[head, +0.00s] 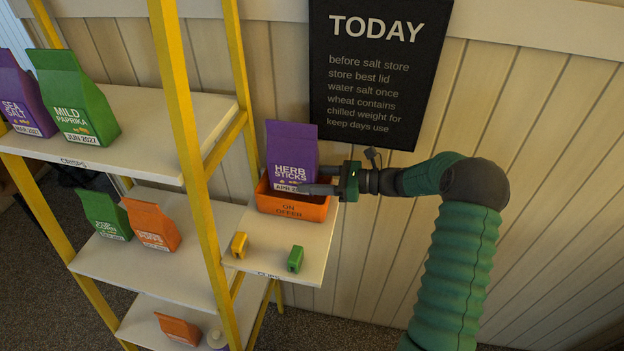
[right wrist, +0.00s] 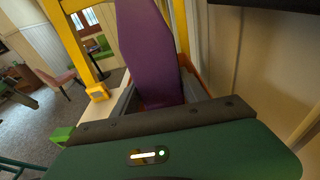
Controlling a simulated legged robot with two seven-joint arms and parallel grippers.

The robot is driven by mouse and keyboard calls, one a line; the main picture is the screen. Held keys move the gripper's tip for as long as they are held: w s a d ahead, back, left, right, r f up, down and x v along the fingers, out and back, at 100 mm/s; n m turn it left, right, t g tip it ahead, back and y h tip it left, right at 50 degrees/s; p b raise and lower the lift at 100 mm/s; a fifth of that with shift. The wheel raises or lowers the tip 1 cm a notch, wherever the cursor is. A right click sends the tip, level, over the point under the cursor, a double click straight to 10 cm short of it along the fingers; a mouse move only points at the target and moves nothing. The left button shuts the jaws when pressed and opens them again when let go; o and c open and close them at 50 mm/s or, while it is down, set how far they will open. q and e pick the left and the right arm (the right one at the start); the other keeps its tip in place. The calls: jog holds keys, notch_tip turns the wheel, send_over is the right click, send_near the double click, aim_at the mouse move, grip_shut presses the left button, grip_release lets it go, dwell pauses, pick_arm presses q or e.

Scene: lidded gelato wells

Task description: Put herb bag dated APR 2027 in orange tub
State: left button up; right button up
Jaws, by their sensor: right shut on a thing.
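The purple herb sticks bag (head: 292,152) stands upright in the head view, its label reading APR and a partly covered year. Its lower part is inside the orange tub (head: 293,207) marked ON OFFER. My right gripper (head: 318,189) reaches in from the right, over the tub, and is shut on the bag near its date label. In the right wrist view the purple bag (right wrist: 150,50) rises beyond the gripper, with a strip of the orange tub (right wrist: 194,85) beside it. Whether the bag touches the tub floor is hidden. My left gripper is not in view.
The tub stands on a small side shelf (head: 310,268) with a yellow clip (head: 239,245) and a green clip (head: 295,259) in front. A yellow shelf post (head: 190,150) stands left of it. Other bags, including mild paprika (head: 75,100), fill the left shelves. A black sign (head: 375,80) hangs behind.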

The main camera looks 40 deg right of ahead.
aim_at(317, 166)
jog(key=shift+r+p, duration=2)
jog(key=shift+r, duration=0.45)
jog(key=shift+f, duration=0.1)
